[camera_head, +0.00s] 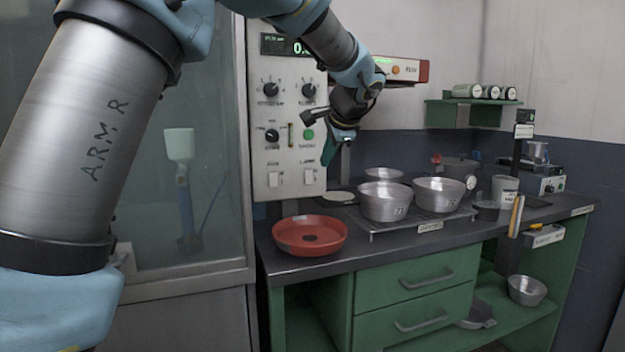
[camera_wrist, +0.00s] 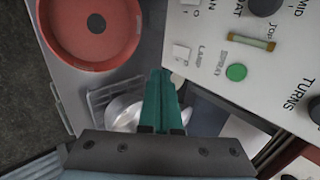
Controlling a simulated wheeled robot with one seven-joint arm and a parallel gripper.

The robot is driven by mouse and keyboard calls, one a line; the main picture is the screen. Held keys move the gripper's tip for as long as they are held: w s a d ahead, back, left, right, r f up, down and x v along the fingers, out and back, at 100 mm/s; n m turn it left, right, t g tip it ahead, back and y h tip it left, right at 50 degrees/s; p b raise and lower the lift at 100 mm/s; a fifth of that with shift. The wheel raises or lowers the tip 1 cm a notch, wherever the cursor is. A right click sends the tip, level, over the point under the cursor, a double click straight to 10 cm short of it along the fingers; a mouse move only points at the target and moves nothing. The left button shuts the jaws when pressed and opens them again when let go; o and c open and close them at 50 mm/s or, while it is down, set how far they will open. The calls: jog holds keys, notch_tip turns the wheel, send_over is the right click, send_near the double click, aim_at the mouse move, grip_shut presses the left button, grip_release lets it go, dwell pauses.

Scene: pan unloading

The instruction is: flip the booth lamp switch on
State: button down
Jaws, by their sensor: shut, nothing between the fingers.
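The white control panel (camera_head: 290,150) stands upright at the left end of the bench. In the wrist view the lamp switch (camera_wrist: 181,51) is a small white rocker beside the label LAMP, close to the green button (camera_wrist: 236,72). In the head view it is the right one of two white switches (camera_head: 308,177) low on the panel. I cannot tell which way it is tipped. My gripper (camera_head: 328,156) is in front of the panel's right edge, above the switch's height. Its green fingers (camera_wrist: 160,78) are together and empty, with the tips close to the lamp switch in the wrist view.
Another white switch (camera_head: 275,179) sits left of the lamp switch. A red pan (camera_head: 310,248) stands on the bench below the panel. Metal pans (camera_head: 384,207) stand on a rack to the right. A glass booth (camera_head: 190,150) is at left.

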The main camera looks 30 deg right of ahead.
aim_at(308, 179)
jog(key=shift+w+r+p+x, duration=0.3)
jog(key=shift+p+x, duration=0.35)
jog(key=shift+x, duration=1.55)
jog(key=shift+w+r+p+x, duration=0.3)
jog(key=shift+p+x, duration=0.3)
jog(key=shift+x, duration=1.6)
jog(key=shift+w+r+p+x, duration=0.3)
jog(key=shift+p+x, duration=0.35)
jog(key=shift+x, duration=1.5)
jog(key=shift+d+f, duration=0.1)
jog(key=shift+f, duration=0.1)
jog(key=b, duration=0.2)
jog(key=shift+w+f+b, duration=0.15)
jog(key=shift+f+b, duration=0.2)
jog(key=shift+b, duration=0.05)
jog(key=shift+r+t, duration=0.3)
jog(key=shift+r, duration=0.05)
jog(key=shift+p, duration=0.3)
jog(key=shift+r+p, duration=0.55)
jog(key=shift+r, duration=0.35)
